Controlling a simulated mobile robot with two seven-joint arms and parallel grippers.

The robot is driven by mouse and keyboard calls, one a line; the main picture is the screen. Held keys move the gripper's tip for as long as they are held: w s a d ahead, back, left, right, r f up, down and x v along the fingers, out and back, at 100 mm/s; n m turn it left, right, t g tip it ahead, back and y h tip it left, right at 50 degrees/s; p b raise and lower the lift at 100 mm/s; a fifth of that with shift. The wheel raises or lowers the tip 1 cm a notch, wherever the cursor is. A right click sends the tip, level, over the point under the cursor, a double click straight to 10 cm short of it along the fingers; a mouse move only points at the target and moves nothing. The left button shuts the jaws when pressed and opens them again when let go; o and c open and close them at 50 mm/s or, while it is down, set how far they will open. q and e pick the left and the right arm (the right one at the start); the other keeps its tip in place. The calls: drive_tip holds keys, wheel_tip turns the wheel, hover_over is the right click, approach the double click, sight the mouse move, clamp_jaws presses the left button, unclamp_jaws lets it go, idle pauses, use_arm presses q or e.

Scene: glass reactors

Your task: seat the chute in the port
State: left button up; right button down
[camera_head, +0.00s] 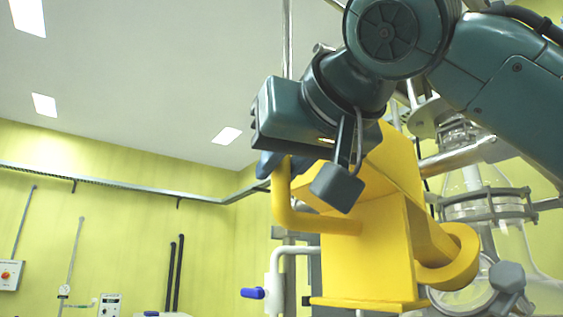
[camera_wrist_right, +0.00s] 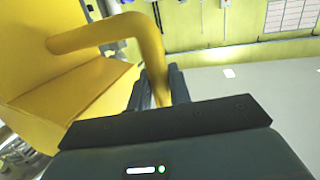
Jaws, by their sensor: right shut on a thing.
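My right gripper (camera_head: 282,165) is shut on that handle, which also shows between the fingers in the right wrist view (camera_wrist_right: 158,92). The chute is upright and slightly tilted in front of the glass reactor (camera_head: 490,215). The spout overlaps a round glass part (camera_head: 470,298) in the head view. The port's opening is hidden, and I cannot tell whether the spout touches it. My left gripper is out of view.
Metal clamp rings (camera_head: 488,205) and a grey knob (camera_head: 508,277) sit on the reactor at right. A white pipe with a blue-handled valve (camera_head: 253,293) stands left of the chute. The yellow-green wall (camera_head: 120,215) and its pipes are farther back.

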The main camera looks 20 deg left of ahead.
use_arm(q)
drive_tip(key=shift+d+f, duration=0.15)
use_arm(e)
drive_tip(key=shift+w+d+f, duration=0.2)
drive_tip(key=shift+d+f, duration=0.05)
drive_tip(key=shift+d, duration=0.05)
idle(0.5)
use_arm(q)
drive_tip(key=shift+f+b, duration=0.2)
drive_tip(key=shift+b, duration=0.3)
use_arm(e)
drive_tip(key=shift+w+d+f, duration=0.2)
drive_tip(key=shift+w+f, duration=0.05)
drive_tip(key=shift+f, duration=0.05)
use_arm(q)
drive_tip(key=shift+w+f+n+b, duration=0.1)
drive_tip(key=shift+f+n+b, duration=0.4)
drive_tip(key=shift+b, duration=0.55)
use_arm(e)
drive_tip(key=shift+w+d+f, duration=0.6)
drive_tip(key=shift+w+f, duration=0.15)
drive_tip(key=shift+f, duration=0.05)
drive_tip(key=shift+w+d+f, duration=0.55)
drive_tip(key=shift+w+f, duration=0.2)
drive_tip(key=c, duration=1.4)
unclamp_jaws()
drive_tip(key=shift+c, duration=0.2)
